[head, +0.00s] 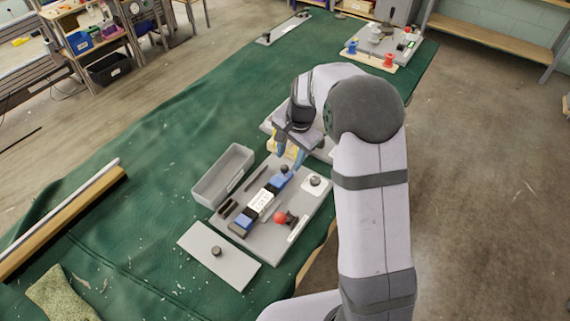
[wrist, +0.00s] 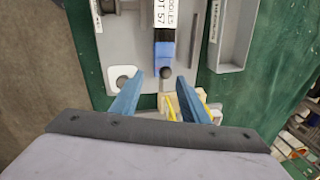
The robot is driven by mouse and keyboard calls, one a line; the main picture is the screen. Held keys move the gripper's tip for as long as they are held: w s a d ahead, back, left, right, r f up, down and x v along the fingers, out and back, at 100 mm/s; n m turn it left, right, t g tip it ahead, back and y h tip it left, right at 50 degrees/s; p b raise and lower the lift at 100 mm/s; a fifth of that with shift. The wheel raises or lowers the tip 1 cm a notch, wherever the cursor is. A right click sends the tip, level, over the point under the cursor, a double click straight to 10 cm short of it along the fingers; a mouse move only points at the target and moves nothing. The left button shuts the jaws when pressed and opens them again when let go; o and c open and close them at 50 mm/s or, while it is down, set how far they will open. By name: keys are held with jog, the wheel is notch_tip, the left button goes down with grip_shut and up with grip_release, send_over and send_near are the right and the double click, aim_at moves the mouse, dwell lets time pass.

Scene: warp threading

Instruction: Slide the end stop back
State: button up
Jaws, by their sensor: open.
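A grey fixture board (head: 297,215) holds a dark bar with blue ends and a white label (head: 263,200); the label also shows in the wrist view (wrist: 167,14). A dark round knob (head: 284,169), which looks like the end stop's, stands at the bar's far blue end. The same knob shows in the wrist view (wrist: 166,73). My gripper (wrist: 160,80) is open, with its blue fingers either side of the knob in that picture and nothing held. In the head view my gripper (head: 290,152) is just beyond the bar's far end. I cannot tell its height or whether it touches.
A grey open tray (head: 224,175) stands left of the board. A red knob (head: 280,218) and a white pad with a dark centre (head: 316,182) are on the board. A grey plate (head: 218,258) lies in front. Yellow and cream pieces (wrist: 187,104) lie by one finger.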

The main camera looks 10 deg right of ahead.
aim_at(285, 166)
jog(key=shift+m, duration=0.4)
jog(key=shift+w+a+f+p, duration=0.15)
jog(key=shift+w+f+p, duration=0.3)
jog(key=shift+f, duration=0.8)
jog(key=shift+w+a+f+p, duration=0.15)
jog(key=shift+w+f+p, duration=0.3)
jog(key=shift+f, duration=0.85)
jog(key=shift+w+a+f+p, duration=0.15)
jog(key=shift+w+f+p, duration=0.25)
jog(key=shift+f, duration=0.85)
jog(key=shift+w, duration=0.1)
grip_shut()
